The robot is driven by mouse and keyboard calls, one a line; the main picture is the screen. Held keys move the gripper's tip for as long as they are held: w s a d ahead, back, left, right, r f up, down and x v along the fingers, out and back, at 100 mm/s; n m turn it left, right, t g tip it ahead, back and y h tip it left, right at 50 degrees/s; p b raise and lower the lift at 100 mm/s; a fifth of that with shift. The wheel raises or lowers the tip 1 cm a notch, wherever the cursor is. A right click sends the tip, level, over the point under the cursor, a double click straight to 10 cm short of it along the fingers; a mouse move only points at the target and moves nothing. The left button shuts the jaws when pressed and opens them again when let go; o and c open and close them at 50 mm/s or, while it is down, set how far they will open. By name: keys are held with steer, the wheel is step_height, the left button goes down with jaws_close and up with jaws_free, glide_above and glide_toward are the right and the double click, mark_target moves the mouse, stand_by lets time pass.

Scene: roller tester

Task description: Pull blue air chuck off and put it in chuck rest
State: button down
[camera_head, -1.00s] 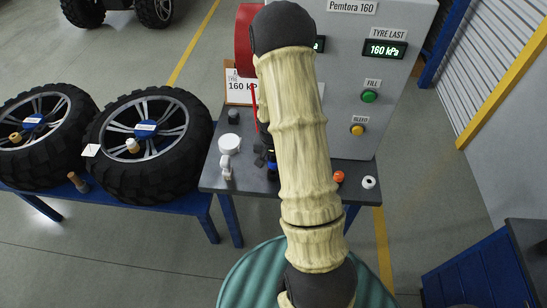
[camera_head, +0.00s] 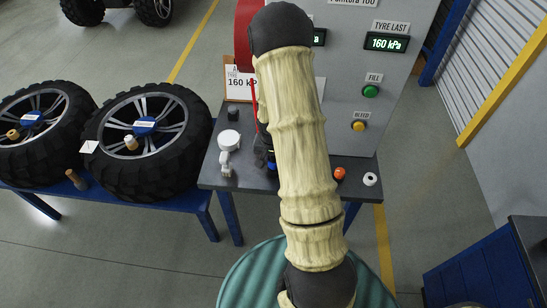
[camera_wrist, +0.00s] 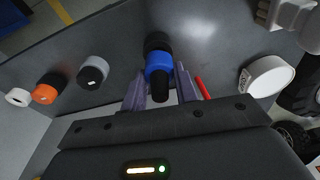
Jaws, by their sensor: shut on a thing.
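The blue air chuck (camera_wrist: 158,66), a blue collar with black ends, is between the two fingers of my gripper (camera_wrist: 160,88) in the wrist view. The gripper is shut on it. A black round part (camera_wrist: 157,42) shows right behind the chuck; I cannot tell whether it is the chuck rest or part of the chuck, nor whether they touch. In the head view a bit of blue chuck (camera_head: 271,165) shows beside my arm, over the grey bench (camera_head: 210,175). My arm hides most of the gripper there. I cannot identify the chuck rest for certain.
A white gauge (camera_head: 229,140) stands left on the bench. An orange cap (camera_head: 340,173) and white ring (camera_head: 370,179) lie right, with a grey cap (camera_wrist: 92,72) near them. A red hose (camera_wrist: 202,88) runs beside the gripper. The control cabinet (camera_head: 345,110) stands behind; tyres lie left.

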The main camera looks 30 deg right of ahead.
steer(key=shift+f+b, duration=0.6)
steer(key=shift+f, duration=0.25)
steer(key=c, duration=1)
jaws_free()
steer(key=shift+r, duration=0.2)
step_height(320, 180, up, 17)
steer(key=s+a, duration=0.1)
steer(key=s, duration=0.1)
steer(key=shift+a+p, duration=0.3)
steer(key=shift+p, duration=0.05)
steer(key=s+a+r+n+p, duration=0.2)
steer(key=s+a+r+n, duration=0.2)
steer(key=s+a, duration=0.1)
steer(key=s+a+r+n+t+y+p, duration=0.1)
steer(key=s+a+r+n+p, duration=0.2)
steer(key=s+a, duration=0.2)
steer(key=shift+s+a+r+n, duration=0.25)
steer(key=shift+a+r+n, duration=0.15)
steer(key=shift+a, duration=0.7)
